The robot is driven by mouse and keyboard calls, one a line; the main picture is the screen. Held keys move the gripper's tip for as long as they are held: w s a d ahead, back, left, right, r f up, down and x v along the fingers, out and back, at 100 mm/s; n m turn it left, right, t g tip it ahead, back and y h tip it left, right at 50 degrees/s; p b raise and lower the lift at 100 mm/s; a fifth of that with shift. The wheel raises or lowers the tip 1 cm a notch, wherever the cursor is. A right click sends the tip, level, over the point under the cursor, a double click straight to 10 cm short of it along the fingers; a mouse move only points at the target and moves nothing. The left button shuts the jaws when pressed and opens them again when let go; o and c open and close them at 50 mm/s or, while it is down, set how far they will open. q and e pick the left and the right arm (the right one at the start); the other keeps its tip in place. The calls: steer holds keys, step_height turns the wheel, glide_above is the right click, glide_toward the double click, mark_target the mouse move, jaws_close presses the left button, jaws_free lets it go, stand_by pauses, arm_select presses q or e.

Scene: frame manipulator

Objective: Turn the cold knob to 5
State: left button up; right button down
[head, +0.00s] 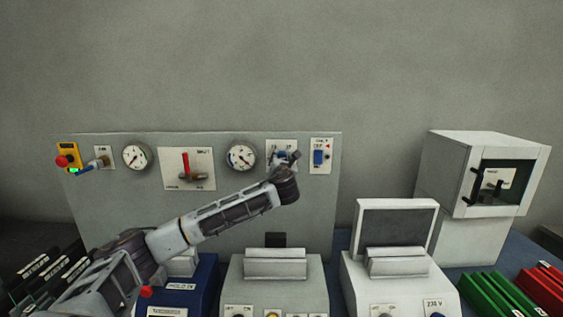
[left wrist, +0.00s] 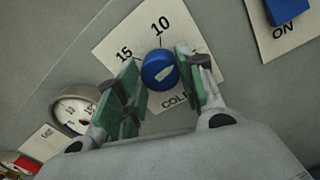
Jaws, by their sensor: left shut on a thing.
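The blue cold knob (left wrist: 160,70) sits on a white plate (left wrist: 104,45) marked 10, 15 and "COL…", with the rest of the word covered. A pale mark on the knob slants toward the upper right; the label on that side is hidden behind a finger. My left gripper (left wrist: 157,85) is shut on the knob, its green-padded fingers on either side of it. In the head view the left gripper (head: 287,158) is at the panel and covers most of the knob. My right gripper is not in view.
Just right of the knob is a blue switch (head: 318,157); a round gauge (head: 241,157) is on its left. A red-handled valve (head: 186,168) and another gauge (head: 136,157) sit farther left. White machines (head: 398,280) stand below the panel (head: 225,215). A white cabinet (head: 450,165) is at right.

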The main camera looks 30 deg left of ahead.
arm_select(q)
steer(key=m, duration=0.4)
steer(key=shift+f+m, duration=0.25)
steer(key=shift+m, duration=0.15)
steer(key=o, duration=0.8)
steer(key=shift+o, duration=1)
steer(key=shift+r, duration=0.1)
steer(key=v, duration=1.2)
